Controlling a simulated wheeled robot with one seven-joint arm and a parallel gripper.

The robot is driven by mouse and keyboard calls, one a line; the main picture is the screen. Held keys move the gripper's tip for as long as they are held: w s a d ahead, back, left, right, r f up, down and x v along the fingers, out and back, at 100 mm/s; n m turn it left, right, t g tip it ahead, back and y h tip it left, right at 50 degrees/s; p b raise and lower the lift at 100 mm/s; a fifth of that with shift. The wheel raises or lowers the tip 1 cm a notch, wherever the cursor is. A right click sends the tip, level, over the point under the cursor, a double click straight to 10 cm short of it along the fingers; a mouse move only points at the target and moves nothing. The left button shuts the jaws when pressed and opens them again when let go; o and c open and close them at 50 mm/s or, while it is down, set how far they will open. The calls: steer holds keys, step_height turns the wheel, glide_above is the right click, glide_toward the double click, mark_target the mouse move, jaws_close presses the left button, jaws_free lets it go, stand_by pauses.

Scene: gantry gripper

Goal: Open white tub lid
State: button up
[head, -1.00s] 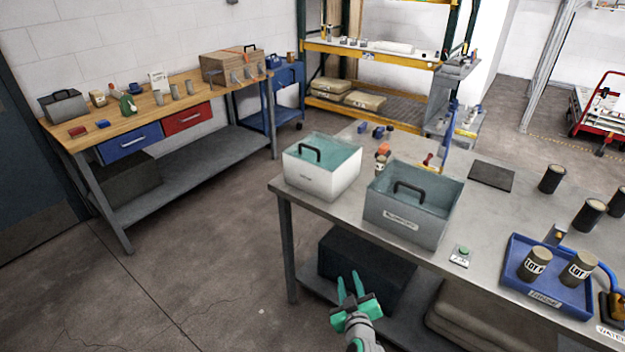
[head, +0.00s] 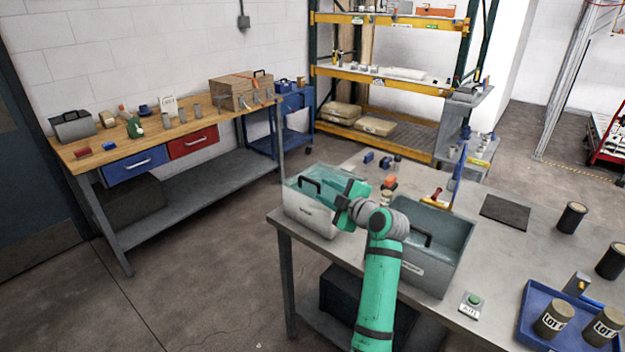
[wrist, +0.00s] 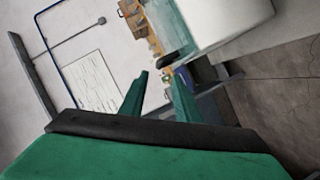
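The white tub (head: 308,214) stands at the left end of the metal table, partly hidden behind my gripper and arm. Its translucent teal lid (head: 336,173) lies on top and carries a black handle (head: 311,186). My gripper (head: 328,189) is over the tub, pointing left toward the handle. In the wrist view my gripper's two green fingers (wrist: 164,84) are apart with nothing between them. The lid's handle (wrist: 173,58) shows just beyond the fingertips there, with the tub's white wall (wrist: 235,18) at upper right. I cannot tell whether a finger touches the handle.
A grey tub (head: 436,272) with its own black handle stands close to the right of the white tub, partly behind my arm. Small blue and orange items (head: 378,161) lie behind the tubs. A green button (head: 473,300) and a blue tray (head: 533,316) are to the right.

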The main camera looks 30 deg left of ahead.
mark_target(313, 182)
steer(key=x, duration=1)
steer(key=shift+w+a, duration=0.2)
steer(key=shift+w, duration=0.05)
steer(key=shift+c, duration=0.2)
jaws_close()
